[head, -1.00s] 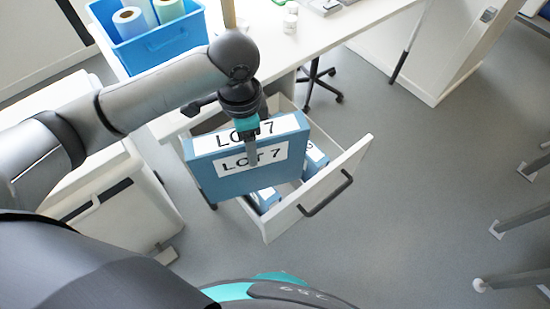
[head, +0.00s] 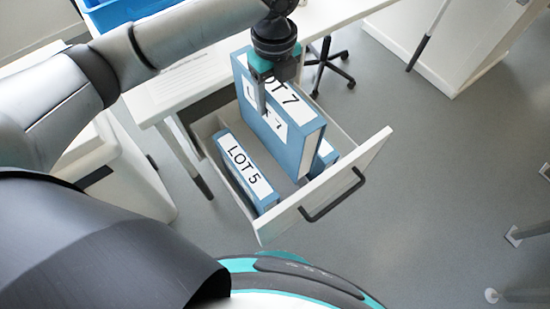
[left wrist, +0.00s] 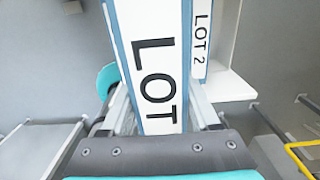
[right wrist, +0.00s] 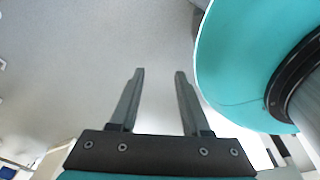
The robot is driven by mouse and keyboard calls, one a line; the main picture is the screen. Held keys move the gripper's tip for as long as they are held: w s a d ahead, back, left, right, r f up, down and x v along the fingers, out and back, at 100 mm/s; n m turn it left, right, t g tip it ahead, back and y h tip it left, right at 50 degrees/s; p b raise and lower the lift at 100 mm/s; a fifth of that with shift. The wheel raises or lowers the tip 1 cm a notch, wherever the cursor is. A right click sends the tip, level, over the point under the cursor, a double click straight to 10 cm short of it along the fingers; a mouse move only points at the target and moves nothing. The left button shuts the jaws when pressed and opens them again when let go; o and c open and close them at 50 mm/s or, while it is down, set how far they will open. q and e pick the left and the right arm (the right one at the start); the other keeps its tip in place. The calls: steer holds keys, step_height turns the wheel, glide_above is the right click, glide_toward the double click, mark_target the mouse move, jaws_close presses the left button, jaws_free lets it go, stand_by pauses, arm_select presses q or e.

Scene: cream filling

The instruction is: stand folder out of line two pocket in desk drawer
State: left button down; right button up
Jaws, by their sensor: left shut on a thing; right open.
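The blue LOT 7 folder (head: 306,144) is upright with its labelled spine up, at the drawer's opening. My left gripper (head: 262,90) is shut on its upper edge from above. The open white desk drawer (head: 352,185) has a blue LOT 5 folder (head: 247,172) standing along its left side. Another blue folder (head: 325,155) shows partly behind LOT 7; the left wrist view shows a LOT 2 label (left wrist: 201,45) close beside the held folder's spine (left wrist: 157,70). Whether LOT 7 touches the drawer floor is hidden. My right gripper (right wrist: 158,100) is open and empty.
The white desk (head: 185,80) stands behind the drawer, with a blue bin (head: 125,12) at its upper left. A black chair base (head: 325,65) is under the desk.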

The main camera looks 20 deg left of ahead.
arm_select(q)
step_height(320, 180, down, 10)
steer(key=b, duration=0.4)
steer(key=shift+b, duration=0.35)
arm_select(e)
steer(key=w+a, duration=0.2)
steer(key=w, duration=0.6)
arm_select(q)
step_height(320, 180, down, 7)
steer(key=b, duration=0.3)
steer(key=shift+f+b, duration=0.3)
steer(key=shift+f, duration=0.45)
steer(key=shift+f+b, duration=0.9)
steer(key=shift+f, duration=1)
arm_select(e)
steer(key=w+a+r+t, duration=0.1)
steer(key=w+a+r, duration=0.3)
steer(key=r, duration=0.5)
steer(key=shift+w+a+r+y, duration=0.15)
steer(key=shift+w+r+y, duration=0.15)
steer(key=shift+w, duration=0.8)
steer(key=shift+f, duration=0.1)
